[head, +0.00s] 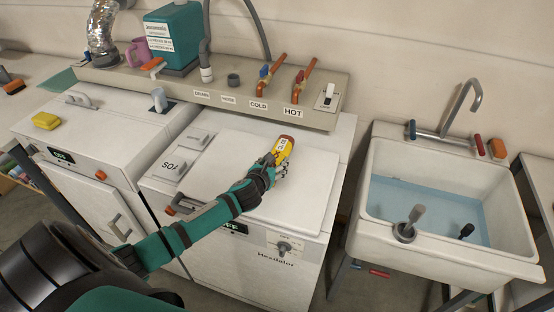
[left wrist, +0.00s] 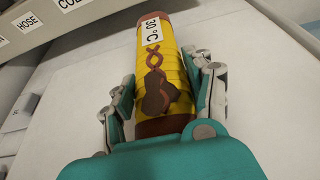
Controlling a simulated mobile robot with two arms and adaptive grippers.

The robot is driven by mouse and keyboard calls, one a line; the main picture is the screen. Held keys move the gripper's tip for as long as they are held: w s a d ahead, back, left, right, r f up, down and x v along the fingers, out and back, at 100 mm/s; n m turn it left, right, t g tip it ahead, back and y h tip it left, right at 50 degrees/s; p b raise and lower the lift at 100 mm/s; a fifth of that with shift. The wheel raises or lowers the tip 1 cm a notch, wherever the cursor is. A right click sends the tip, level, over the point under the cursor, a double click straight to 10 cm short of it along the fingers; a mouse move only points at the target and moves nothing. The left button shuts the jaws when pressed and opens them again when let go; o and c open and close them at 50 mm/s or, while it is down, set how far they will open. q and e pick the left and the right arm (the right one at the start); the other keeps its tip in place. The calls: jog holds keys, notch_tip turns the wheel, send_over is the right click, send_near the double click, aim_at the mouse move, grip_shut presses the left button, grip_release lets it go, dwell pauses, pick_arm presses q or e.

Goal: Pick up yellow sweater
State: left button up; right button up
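The yellow sweater (head: 283,149) is a rolled yellow bundle with brown ends and a white label, above the white lid of the right-hand machine. My left gripper (head: 272,165) is at the near end of it. In the left wrist view the yellow sweater (left wrist: 163,75) shows a "30 °C" label and a brown pattern. There the fingers of my left gripper (left wrist: 165,95) lie along both its sides and appear closed against it. Whether it is lifted clear of the lid is hard to tell. My right gripper is not in view.
The right-hand machine's lid (head: 305,190) is otherwise clear. Behind it a panel (head: 222,88) carries hoses and HOT and COLD valves. A sink (head: 380,225) with water stands at the right. A yellow sponge (head: 46,121) lies on the left machine.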

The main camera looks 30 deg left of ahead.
pick_arm(q)
jog(key=c, duration=0.6)
